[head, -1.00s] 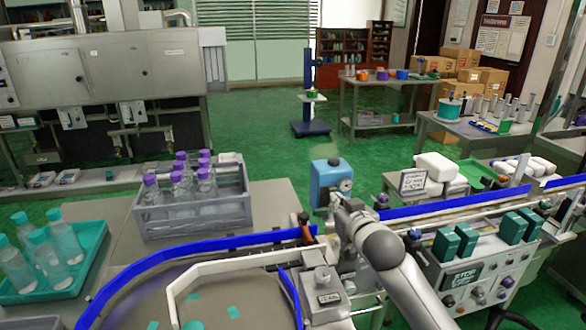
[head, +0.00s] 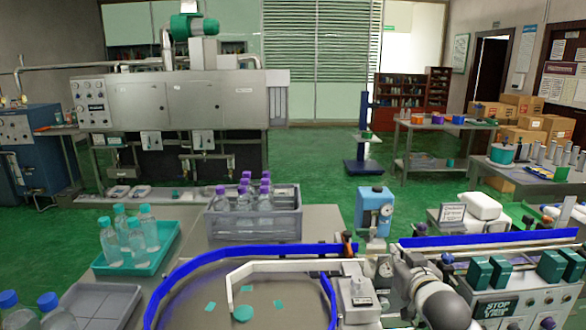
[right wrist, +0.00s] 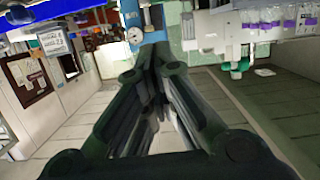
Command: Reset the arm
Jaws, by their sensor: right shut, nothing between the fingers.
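My right arm (head: 432,292) comes into the head view from the bottom right, low in front of the machine. Its gripper sits near the blue box with a gauge (head: 375,210), mostly hidden by my own arm links. In the right wrist view, the long dark fingers of my right gripper (right wrist: 158,52) come together at their tips with nothing held. The blue box and its dial also show beyond the tips in that view. My left gripper and arm are in neither view now.
A blue-edged guide rail (head: 250,248) curves around the round table at the front. A grey crate of purple-capped bottles (head: 255,225) stands behind it. A teal tray (head: 150,262) with several bottles is at left. Green floor lies open behind.

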